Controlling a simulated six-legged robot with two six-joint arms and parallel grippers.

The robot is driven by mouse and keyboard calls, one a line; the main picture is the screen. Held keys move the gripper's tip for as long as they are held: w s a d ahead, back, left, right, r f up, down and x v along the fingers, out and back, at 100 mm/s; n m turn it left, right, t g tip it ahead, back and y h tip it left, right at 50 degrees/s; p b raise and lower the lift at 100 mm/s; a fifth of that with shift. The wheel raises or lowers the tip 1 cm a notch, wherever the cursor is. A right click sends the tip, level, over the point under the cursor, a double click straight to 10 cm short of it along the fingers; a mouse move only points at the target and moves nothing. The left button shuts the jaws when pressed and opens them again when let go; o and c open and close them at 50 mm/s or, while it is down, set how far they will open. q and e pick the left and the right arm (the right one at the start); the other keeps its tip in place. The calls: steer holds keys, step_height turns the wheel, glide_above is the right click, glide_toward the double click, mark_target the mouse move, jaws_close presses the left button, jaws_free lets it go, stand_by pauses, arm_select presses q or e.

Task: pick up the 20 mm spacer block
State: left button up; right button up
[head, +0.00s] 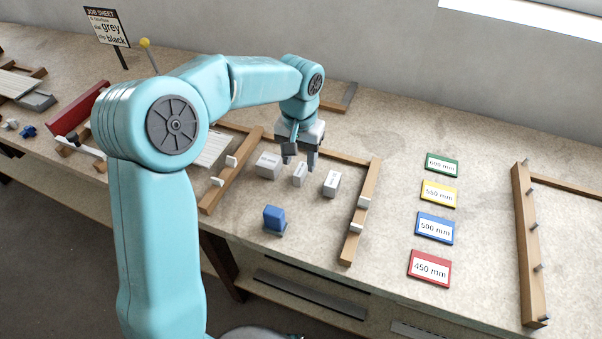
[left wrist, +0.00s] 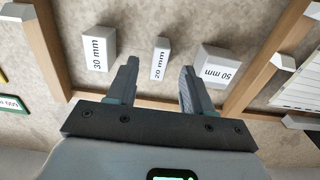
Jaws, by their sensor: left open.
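The 20 mm spacer block (head: 299,177) is a small white block standing on the bench between two other white blocks. Its label reads "20 mm" in the left wrist view (left wrist: 160,60). My left gripper (head: 301,162) is open and empty, just behind and above the block in the head view. In the left wrist view its fingers (left wrist: 158,72) are spread, with the block seen between and beyond their tips. I cannot tell the exact height gap. My right gripper is not in view.
The 50 mm block (left wrist: 217,65) and 30 mm block (left wrist: 98,48) stand close on either side. Wooden rails (head: 361,210) frame this area. A blue object (head: 273,219) stands nearer the front edge. Coloured length cards (head: 434,228) lie to the right.

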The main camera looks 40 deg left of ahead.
mark_target(300, 169)
arm_select(q)
steer(key=f, duration=0.5)
steer(key=shift+w+a+f, duration=0.1)
steer(key=shift+w, duration=0.2)
steer(key=shift+s, duration=0.1)
jaws_close()
